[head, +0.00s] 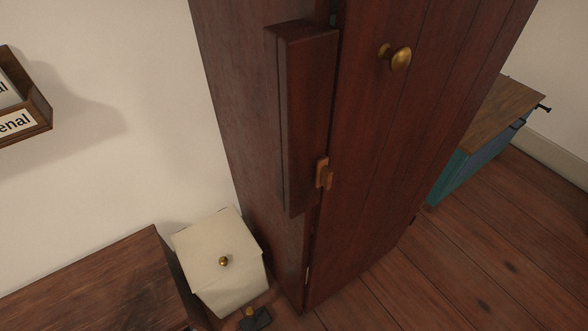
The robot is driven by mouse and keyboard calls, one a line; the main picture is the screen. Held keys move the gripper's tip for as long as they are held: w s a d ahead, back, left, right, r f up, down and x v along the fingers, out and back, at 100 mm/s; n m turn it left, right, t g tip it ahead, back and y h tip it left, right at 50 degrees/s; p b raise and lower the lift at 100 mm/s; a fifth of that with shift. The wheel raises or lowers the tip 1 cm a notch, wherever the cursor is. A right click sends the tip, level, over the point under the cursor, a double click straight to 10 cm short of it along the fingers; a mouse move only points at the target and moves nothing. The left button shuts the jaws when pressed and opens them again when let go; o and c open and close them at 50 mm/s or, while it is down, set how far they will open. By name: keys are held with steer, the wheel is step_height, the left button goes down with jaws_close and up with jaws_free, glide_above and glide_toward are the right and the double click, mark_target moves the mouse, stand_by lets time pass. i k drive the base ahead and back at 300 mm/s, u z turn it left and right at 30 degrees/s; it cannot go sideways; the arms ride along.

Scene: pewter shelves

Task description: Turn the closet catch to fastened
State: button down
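The closet (405,130) is tall, of dark reddish-brown boards, and fills the middle of the head view. A round brass knob (400,58) sits high on its door. The closet catch (323,173) looks like a small lighter orange-brown wooden piece at the door's left edge, by the lower end of a thick upright wooden block (305,115). The catch looks roughly upright; I cannot tell whether it reaches across the door edge. My gripper is not in view, and nothing is seen touching the catch.
A cream lidded box (222,262) with a brass knob stands left of the closet, beside a dark wooden top (100,290). A labelled wooden tray (25,115) is at far left. A blue-green cabinet (475,145) stands right. Plank floor (450,270) is open at lower right.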

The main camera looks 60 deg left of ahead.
mark_target(323, 178)
steer(key=u, duration=0.9)
steer(key=k, duration=0.15)
steer(key=u, duration=2.05)
steer(key=k, duration=0.75)
steer(key=z, duration=1.45)
